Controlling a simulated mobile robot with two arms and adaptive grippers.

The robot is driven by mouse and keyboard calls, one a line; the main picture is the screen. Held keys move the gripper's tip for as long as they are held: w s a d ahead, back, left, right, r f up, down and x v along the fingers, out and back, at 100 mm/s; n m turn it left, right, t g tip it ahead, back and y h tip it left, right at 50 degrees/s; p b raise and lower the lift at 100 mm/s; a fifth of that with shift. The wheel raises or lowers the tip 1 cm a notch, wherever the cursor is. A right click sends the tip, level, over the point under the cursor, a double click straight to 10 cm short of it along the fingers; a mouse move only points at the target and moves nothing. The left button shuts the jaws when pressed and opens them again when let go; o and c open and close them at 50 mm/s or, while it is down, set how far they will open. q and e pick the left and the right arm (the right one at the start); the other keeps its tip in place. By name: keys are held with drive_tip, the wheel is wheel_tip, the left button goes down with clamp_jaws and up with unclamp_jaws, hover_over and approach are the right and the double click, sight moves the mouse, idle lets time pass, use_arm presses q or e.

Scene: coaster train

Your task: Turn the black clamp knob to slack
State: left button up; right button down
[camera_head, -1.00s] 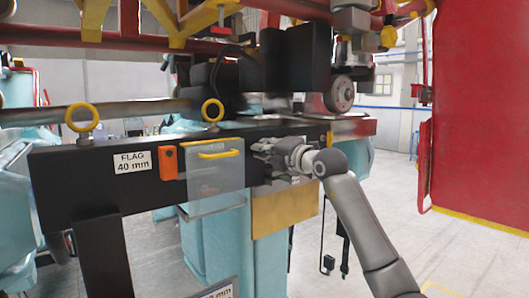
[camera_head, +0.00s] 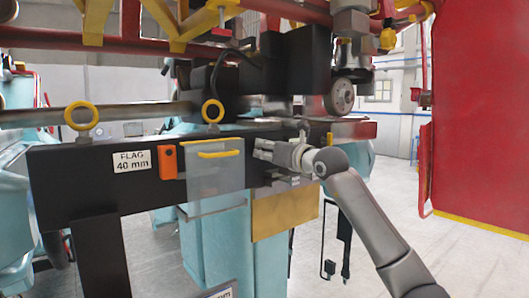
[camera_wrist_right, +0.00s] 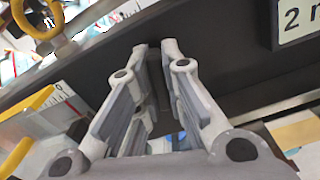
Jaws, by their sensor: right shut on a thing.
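My right gripper (camera_head: 262,152) reaches in from the right against the front face of the black beam (camera_head: 90,180), just right of the clear panel. In the right wrist view its two grey fingers (camera_wrist_right: 156,50) stand close together with a narrow dark thing between them. I take this to be the black clamp knob (camera_wrist_right: 157,80); it is mostly hidden by the fingers and hard to tell from the black beam behind. In the head view the gripper hides the knob. My left gripper is not in view.
A clear panel with a yellow handle (camera_head: 218,154) is close left of the gripper. An orange block (camera_head: 168,160) and a "FLAG 40 mm" label (camera_head: 132,160) are further left. A yellow-brown plate (camera_head: 285,212) hangs below. A red panel (camera_head: 480,110) stands at the right.

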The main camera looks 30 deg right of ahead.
drive_tip(key=shift+f+n, duration=0.1)
drive_tip(key=shift+n, duration=1.4)
drive_tip(key=c, duration=1.5)
unclamp_jaws()
drive_tip(key=shift+s+d, duration=0.15)
drive_tip(key=shift+s, duration=1.85)
drive_tip(key=shift+s+d, duration=0.15)
drive_tip(key=shift+s, duration=1.85)
drive_tip(key=shift+s+d, duration=0.15)
drive_tip(key=shift+s, duration=1.85)
